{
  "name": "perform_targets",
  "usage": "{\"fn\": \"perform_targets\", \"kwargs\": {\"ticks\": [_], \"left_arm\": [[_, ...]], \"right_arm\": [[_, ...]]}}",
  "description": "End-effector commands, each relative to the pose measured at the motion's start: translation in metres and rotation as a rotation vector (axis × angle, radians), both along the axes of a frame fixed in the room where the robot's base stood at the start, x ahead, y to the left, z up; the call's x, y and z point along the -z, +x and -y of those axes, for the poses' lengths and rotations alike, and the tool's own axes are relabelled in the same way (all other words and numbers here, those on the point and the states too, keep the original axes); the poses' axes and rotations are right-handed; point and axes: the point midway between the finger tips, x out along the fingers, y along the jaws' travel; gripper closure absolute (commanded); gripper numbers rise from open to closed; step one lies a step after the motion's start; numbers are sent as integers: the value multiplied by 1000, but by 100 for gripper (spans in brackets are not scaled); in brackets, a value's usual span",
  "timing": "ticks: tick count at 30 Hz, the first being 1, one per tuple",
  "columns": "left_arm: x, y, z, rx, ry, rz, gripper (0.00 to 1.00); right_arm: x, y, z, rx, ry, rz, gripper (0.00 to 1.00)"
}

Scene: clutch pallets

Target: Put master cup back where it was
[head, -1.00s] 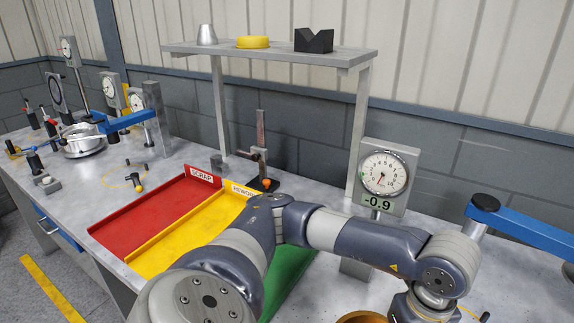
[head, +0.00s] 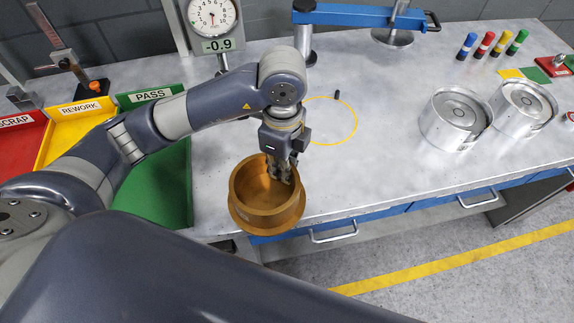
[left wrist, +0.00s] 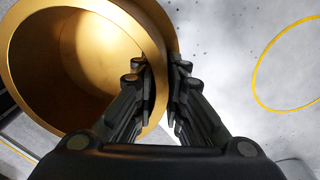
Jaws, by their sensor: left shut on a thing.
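The master cup, taken to be the gold-brown flanged cup (head: 250,214), is open side up near the table's front edge. My left gripper (head: 279,172) reaches down from above and is shut on its wall at the right side. In the left wrist view the fingers (left wrist: 157,90) straddle the wall of the cup (left wrist: 60,85), one inside and one outside. I cannot tell whether its base touches the table. A yellow ring marking (head: 330,120) lies empty behind and right of it, and shows in the left wrist view too (left wrist: 268,58). My right gripper is out of view.
A dial gauge (head: 212,17) reading -0.9 and a blue-armed stand (head: 355,16) are behind. Green PASS (head: 168,170), yellow REWORK and red SCRAP trays lie left. Two silver cups (head: 455,118) and coloured markers stand right. The table between is mostly clear.

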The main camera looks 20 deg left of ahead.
Motion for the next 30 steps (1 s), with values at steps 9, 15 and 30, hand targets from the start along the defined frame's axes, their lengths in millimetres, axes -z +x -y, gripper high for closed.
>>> {"fn": "perform_targets", "kwargs": {"ticks": [9, 15, 30], "left_arm": [[0, 40, -62, -7, 2, 3, 100], [5, 59, -90, -3, 0, 2, 100], [37, 66, -100, 0, -1, 2, 100]], "right_arm": [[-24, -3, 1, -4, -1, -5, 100], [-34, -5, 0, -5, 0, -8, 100], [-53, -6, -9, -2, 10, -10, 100]]}}
